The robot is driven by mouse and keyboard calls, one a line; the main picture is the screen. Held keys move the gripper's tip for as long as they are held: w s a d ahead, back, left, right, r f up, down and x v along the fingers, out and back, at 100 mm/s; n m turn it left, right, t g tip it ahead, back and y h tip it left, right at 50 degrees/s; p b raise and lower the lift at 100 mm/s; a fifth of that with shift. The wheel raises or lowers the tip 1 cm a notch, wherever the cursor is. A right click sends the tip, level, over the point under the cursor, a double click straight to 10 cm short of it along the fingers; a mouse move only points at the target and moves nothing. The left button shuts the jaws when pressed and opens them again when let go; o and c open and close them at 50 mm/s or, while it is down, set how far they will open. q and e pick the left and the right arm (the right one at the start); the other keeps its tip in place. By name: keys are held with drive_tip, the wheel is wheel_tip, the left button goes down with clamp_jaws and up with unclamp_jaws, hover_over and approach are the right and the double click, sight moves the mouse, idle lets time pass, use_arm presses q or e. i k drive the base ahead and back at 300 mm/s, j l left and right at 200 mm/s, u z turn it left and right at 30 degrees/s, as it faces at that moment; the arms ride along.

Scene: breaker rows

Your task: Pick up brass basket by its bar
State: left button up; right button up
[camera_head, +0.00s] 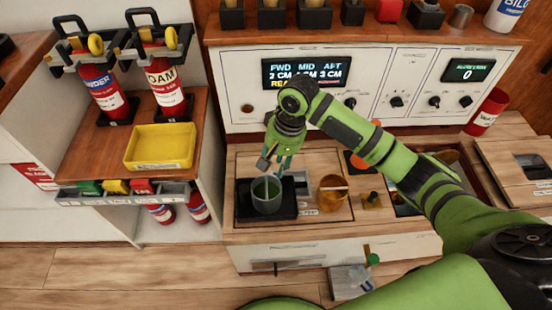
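The brass basket (331,203) is a round amber-brown container with a bar across its top. It sits on the wooden counter right of a grey pot. My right gripper (274,164) points down above the grey pot (267,205), up and left of the basket and apart from it. Its fingers are small and partly overlap in this view, so I cannot tell how far apart they are. No held object shows. My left gripper is not in view.
The grey pot stands on a black plate (245,212). A small brass block with a dark knob (373,199) is right of the basket. My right arm spans the counter's right side. A panel with displays (306,72) rises behind. A yellow tray (160,148) is on the left shelf.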

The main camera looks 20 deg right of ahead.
sight(332, 194)
drive_tip(key=z, duration=1.2)
